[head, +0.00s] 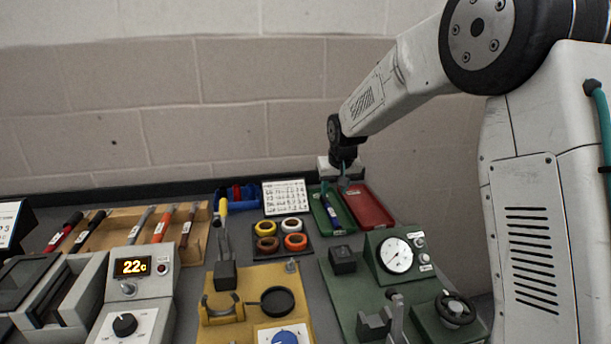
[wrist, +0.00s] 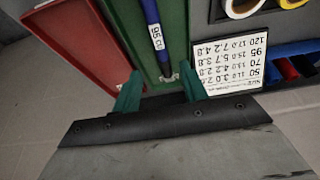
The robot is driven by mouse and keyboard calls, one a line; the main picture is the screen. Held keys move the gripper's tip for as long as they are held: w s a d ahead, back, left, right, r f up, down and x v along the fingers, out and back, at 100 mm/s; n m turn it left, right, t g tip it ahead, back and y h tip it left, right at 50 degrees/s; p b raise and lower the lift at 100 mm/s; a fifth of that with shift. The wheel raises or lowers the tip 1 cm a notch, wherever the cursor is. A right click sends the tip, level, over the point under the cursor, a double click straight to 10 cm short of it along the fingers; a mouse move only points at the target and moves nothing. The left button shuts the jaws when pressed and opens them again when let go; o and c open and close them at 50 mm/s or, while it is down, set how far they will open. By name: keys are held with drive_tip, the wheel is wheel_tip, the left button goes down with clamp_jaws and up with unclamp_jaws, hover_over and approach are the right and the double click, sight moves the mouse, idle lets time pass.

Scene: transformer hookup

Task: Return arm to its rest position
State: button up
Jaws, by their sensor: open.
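My arm reaches from the right of the head view toward the back of the bench. My gripper (head: 344,180) hangs over the far end of the green tray and the red tray. In the wrist view its two teal fingers (wrist: 160,92) stand apart with nothing held between them. A blue marker-like tool labelled 95 (wrist: 154,30) lies in the green tray (wrist: 126,22) just beyond the fingers. It also shows in the head view (head: 331,211). The red tray (head: 375,212) looks empty. How high the fingers are above the tray is hard to tell.
A printed number card (head: 285,197), tape rolls (head: 267,244) and a blue bin (head: 237,194) are left of the trays. A green gauge station (head: 370,268), yellow fixture (head: 232,329) and 22°C unit (head: 133,290) stand in front. A brick wall (head: 160,120) closes the back.

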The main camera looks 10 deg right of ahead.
drive_tip(key=s+d+r+g, duration=0.1)
drive_tip(key=s+r, duration=0.5)
drive_tip(key=s, duration=0.6)
drive_tip(key=s+d+r, duration=0.1)
drive_tip(key=s+r, duration=0.4)
drive_tip(key=s, duration=0.8)
drive_tip(key=s+d+f+g, duration=0.1)
drive_tip(key=s+f+g, duration=0.1)
drive_tip(key=s, duration=2)
drive_tip(key=shift+s+f, duration=0.25)
drive_tip(key=shift+f, duration=0.05)
